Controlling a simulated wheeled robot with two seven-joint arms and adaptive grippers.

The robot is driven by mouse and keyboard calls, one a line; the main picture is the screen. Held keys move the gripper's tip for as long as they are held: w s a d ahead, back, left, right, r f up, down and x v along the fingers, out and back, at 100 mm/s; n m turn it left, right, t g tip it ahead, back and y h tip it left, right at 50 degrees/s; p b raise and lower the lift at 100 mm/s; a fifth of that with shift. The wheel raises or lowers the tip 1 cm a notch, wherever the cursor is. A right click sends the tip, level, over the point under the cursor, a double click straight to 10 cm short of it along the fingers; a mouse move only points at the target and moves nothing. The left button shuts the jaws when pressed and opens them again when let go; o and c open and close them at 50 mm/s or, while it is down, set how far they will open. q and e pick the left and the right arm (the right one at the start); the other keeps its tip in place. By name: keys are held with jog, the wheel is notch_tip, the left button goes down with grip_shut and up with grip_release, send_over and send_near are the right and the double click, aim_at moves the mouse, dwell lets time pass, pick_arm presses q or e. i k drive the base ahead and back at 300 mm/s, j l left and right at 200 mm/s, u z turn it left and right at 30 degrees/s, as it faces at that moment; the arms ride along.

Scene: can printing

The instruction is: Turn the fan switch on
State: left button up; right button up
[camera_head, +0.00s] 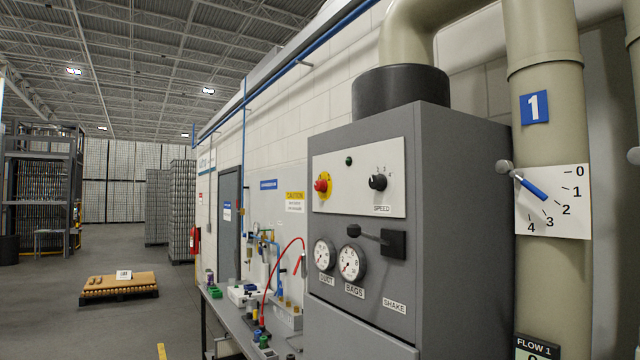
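A grey control cabinet (465,220) stands at the right against the white block wall. Its white upper panel (340,160) carries a red knob on a yellow disc (322,185) and a black rotary knob (377,182) labelled SPEED. A small dark green indicator (348,161) sits between and above them. I cannot read a label marking the fan switch. Below the panel is a black lever (372,236) on a black block, above a SHAKE label. Neither of my grippers shows in this view.
Two round gauges (351,262) sit low on the cabinet. A pipe (545,120) with a blue-handled dial (532,188) rises at the right. A bench (230,318) with fittings and a red hose runs along the wall. Open floor and a loaded pallet (120,286) lie left.

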aim_at(320, 185)
jog(key=i+j+z, duration=0.15)
jog(key=j, duration=0.2)
jog(key=i+j+z, duration=0.1)
jog(key=i+j, duration=0.15)
jog(key=i+j+z, duration=0.15)
jog(key=j, duration=0.3)
jog(key=i+j+z, duration=0.15)
jog(key=j, duration=0.25)
jog(key=i+j+z, duration=0.1)
jog(key=j, duration=0.3)
jog(key=i+j+z, duration=0.15)
jog(key=j, duration=0.25)
